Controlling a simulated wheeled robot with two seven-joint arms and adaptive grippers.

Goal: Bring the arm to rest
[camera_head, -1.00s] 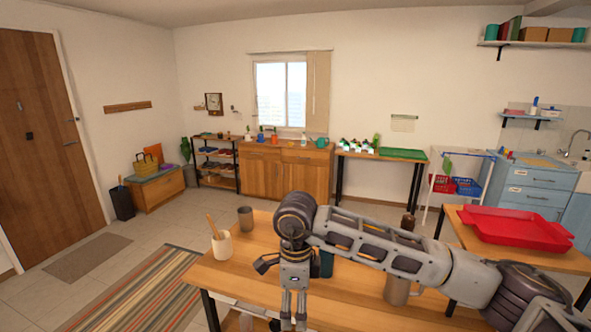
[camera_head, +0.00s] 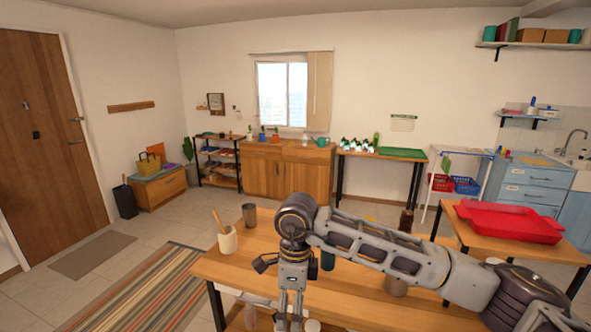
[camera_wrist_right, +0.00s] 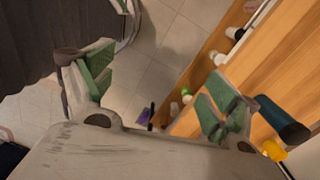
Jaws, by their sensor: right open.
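My right arm reaches in from the right in the head view, bent across the near wooden table (camera_head: 225,267). Its gripper (camera_head: 290,305) points down at the table's near edge. In the right wrist view the gripper (camera_wrist_right: 157,92) is open, its green-padded fingers wide apart with nothing between them. Floor tiles and the table edge show beyond the fingers. My left gripper is in neither view.
On the near table are a cream utensil pot (camera_head: 228,239), a grey cup (camera_head: 249,214), a dark bottle (camera_head: 406,220) and a metal mug (camera_head: 396,286), partly behind my arm. A red tray (camera_head: 510,222) lies on the right table.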

